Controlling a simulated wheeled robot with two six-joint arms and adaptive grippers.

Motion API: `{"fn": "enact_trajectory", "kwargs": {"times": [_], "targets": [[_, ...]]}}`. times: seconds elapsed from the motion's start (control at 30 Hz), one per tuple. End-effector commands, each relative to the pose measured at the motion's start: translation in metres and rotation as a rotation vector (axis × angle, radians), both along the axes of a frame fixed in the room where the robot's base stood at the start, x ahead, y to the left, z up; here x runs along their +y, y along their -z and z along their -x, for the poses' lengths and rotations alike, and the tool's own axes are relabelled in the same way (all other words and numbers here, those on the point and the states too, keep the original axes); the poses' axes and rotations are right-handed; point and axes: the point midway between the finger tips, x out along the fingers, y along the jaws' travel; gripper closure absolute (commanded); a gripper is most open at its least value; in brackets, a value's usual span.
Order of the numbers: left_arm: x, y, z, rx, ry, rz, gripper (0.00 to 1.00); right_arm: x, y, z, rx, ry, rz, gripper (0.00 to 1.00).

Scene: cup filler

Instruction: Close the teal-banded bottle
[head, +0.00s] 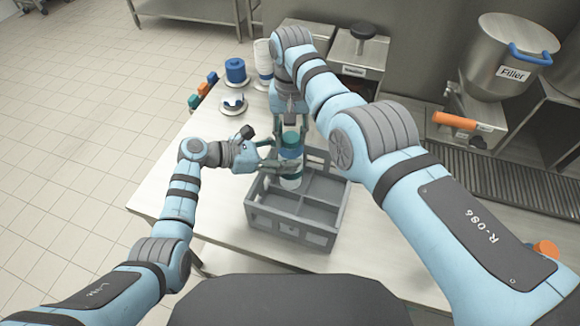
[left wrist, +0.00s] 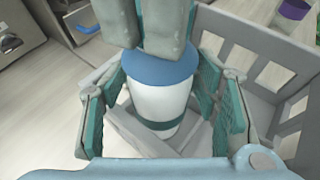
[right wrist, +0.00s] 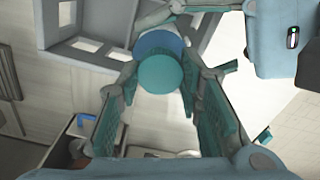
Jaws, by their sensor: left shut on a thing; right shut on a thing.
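The bottle (left wrist: 158,101) has a white body and a teal band (left wrist: 155,127) low on its side. My left gripper (head: 279,165) is shut around its body, a finger on each side. A blue lid (left wrist: 160,67) with a teal top (right wrist: 160,72) sits at the bottle's mouth, in line with it; I cannot tell whether it is fully seated. My right gripper (head: 291,139) comes down from above and is shut on the lid. The bottle's white lower end (head: 290,184) is at the back left of the grey crate (head: 290,228); whether it touches the crate floor is hidden.
A blue lid (head: 235,70) stands on a holder at the table's back left, with another round holder (head: 234,104) in front. Several coloured blocks (head: 203,89) line the left edge. The filler pot (head: 508,55) and its orange lever (head: 455,121) are at right.

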Motion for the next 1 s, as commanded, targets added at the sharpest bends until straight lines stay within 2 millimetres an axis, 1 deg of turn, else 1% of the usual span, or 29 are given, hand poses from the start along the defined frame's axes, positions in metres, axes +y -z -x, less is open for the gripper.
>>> {"fn": "enact_trajectory", "kwargs": {"times": [0.2,0.23,0.33,0.67,0.77,0.9,1.0], "targets": [[-0.001,-0.001,0.000,-0.001,0.001,0.001,1.00,0.001,0.000,0.000,-0.001,-0.001,-0.002,1.00],[-0.001,0.000,0.000,-0.001,0.001,0.001,1.00,0.001,0.000,0.000,-0.001,-0.002,-0.002,0.64],[-0.001,0.000,0.000,-0.001,0.001,0.002,1.00,0.001,0.000,0.000,-0.001,-0.002,-0.002,0.48],[-0.001,0.000,0.000,-0.001,0.001,0.001,1.00,0.000,-0.003,0.000,-0.001,-0.002,-0.001,0.47],[-0.001,0.000,0.000,-0.001,0.001,0.001,1.00,0.000,-0.013,-0.001,-0.001,-0.003,-0.001,0.47],[-0.001,0.000,0.000,-0.001,0.001,0.001,1.00,0.000,-0.035,-0.002,0.000,-0.006,0.002,0.47],[-0.001,0.000,0.000,-0.001,0.001,0.001,1.00,0.000,-0.042,0.000,0.006,-0.005,0.002,0.47]]}}
